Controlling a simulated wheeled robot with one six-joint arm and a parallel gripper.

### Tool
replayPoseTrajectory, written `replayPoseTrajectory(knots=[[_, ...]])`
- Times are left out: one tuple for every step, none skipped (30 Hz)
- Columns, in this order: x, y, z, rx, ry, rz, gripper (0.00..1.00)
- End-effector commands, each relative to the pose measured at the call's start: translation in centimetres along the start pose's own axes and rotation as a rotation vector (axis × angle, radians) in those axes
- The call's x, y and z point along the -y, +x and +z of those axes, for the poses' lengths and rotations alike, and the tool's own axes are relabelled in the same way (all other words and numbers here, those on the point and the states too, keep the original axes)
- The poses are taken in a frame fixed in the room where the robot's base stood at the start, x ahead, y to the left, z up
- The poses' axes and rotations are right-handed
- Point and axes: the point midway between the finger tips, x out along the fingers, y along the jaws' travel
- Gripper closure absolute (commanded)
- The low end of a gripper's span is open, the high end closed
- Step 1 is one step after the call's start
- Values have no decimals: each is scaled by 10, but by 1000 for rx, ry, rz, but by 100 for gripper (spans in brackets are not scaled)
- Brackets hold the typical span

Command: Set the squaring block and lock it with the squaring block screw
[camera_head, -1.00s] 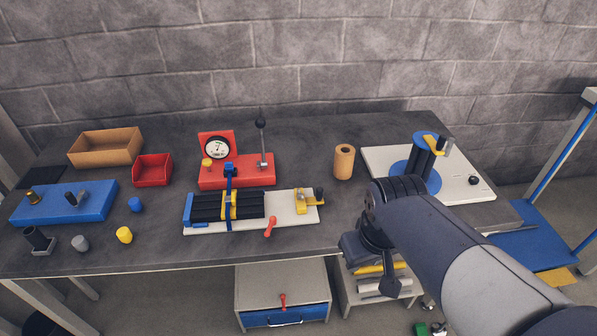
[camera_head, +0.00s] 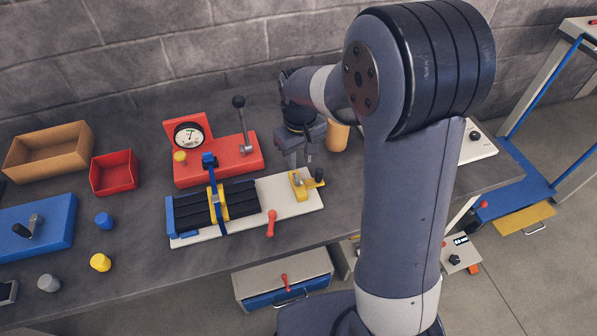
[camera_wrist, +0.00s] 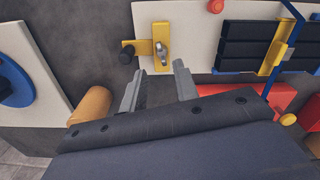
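The yellow block (camera_head: 299,188), which looks like the squaring block, sits at the right end of the white fixture plate (camera_head: 272,194). It also shows in the wrist view (camera_wrist: 154,32), with a silver slotted part (camera_wrist: 162,50) on it. A black knob (camera_head: 319,174), possibly its screw, stands at its side; it also shows in the wrist view (camera_wrist: 126,57). My gripper (camera_head: 299,160) is behind the plate, near the yellow block. In the wrist view my gripper (camera_wrist: 160,72) has its fingers apart and empty, pointing toward the block without visibly touching it.
Black strips (camera_head: 193,208) lie on the plate under a yellow clamp with a blue strap. A red gauge stand (camera_head: 218,166) with a lever is close behind. An orange-brown cylinder (camera_head: 337,136) stands near my gripper. A red-handled lever (camera_head: 271,222) is at the plate's front edge.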

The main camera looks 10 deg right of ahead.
Motion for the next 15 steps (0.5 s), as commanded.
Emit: replayPoseTrajectory(knots=[[0, 11, 1, 5, 0, -1, 71], [0, 17, 1, 6, 0, -1, 71], [0, 25, 1, 6, 1, -1, 71], [0, 31, 1, 6, 1, -1, 71], [0, 37, 1, 6, 1, -1, 71], [0, 44, 1, 5, 1, -1, 71], [0, 49, 1, 4, 1, -1, 71], [0, 54, 1, 5, 1, -1, 71], [0, 59, 1, 3, 1, -1, 71], [0, 62, 1, 4, 1, -1, 71], [0, 66, 1, 3, 1, -1, 71], [0, 69, 0, 2, 1, 0, 71], [0, 71, 0, 2, 1, 0, 71], [0, 73, 0, 2, 1, 0, 71], [0, 75, 1, 2, 1, 0, 71]])
